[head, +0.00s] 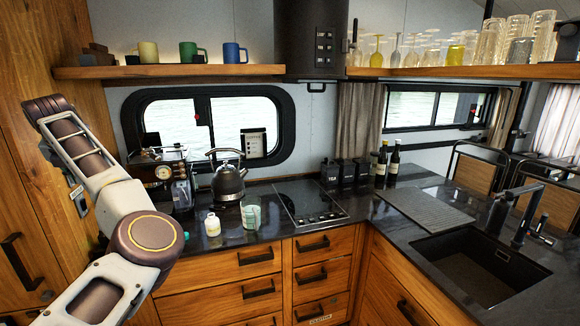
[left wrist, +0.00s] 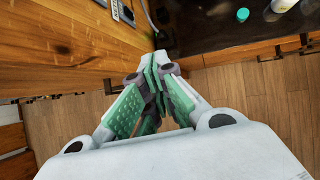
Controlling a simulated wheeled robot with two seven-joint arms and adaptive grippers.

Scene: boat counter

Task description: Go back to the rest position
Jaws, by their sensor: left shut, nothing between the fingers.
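My left arm comes in from the left in the head view, bent at the elbow and raised beside the wooden cabinet. My left gripper (left wrist: 156,72) shows in the left wrist view, its green-padded fingers drawn together with nothing held. It hangs over the wooden floor, beside the cabinet front and apart from the counter. My right gripper is in neither view.
The dark counter (head: 245,252) holds a kettle (head: 229,182), a small pale bottle (head: 212,225), a patterned cup (head: 251,216) and a coffee machine (head: 162,172). A tall wooden cabinet (head: 25,215) stands close by my left arm. Bare floor (left wrist: 255,90) shows below.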

